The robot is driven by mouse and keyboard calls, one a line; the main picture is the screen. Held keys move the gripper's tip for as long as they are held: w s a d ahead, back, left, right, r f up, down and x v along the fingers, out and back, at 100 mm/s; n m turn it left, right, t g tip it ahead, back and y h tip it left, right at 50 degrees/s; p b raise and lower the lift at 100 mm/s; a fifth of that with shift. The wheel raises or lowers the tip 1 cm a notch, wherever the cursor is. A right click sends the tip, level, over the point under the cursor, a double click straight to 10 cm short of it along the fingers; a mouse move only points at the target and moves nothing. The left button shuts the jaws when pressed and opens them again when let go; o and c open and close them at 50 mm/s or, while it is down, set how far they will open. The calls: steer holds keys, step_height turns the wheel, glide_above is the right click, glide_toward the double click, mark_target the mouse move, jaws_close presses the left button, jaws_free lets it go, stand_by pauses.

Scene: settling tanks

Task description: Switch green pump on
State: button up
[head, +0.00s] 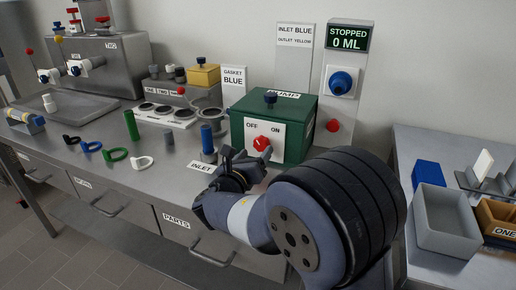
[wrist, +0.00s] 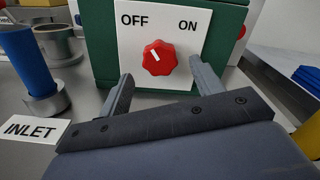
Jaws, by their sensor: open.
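The green pump box (head: 305,130) stands on the bench with a white plate marked OFF and ON on its front. A red knob (head: 262,143) sits on that plate; in the wrist view the red knob (wrist: 159,58) shows a white mark that tilts up and left, toward OFF. My gripper (wrist: 158,85) is open and empty in front of the knob, one finger to the left and one to the right, both a little below it. In the head view my gripper (head: 256,160) is partly hidden by my own arm. A display above reads STOPPED, 0 ML (head: 347,38).
A blue cylinder (head: 207,139) stands on a grey base left of the pump, by the INLET label (head: 201,167). A metal cup (wrist: 52,42) is behind it. A grey bin (head: 443,222) and a blue block (head: 429,175) are on the right-hand table.

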mark_target(260, 147)
steer(key=shift+x, duration=2)
steer(key=shift+c, duration=0.4)
steer(key=c, duration=0.9)
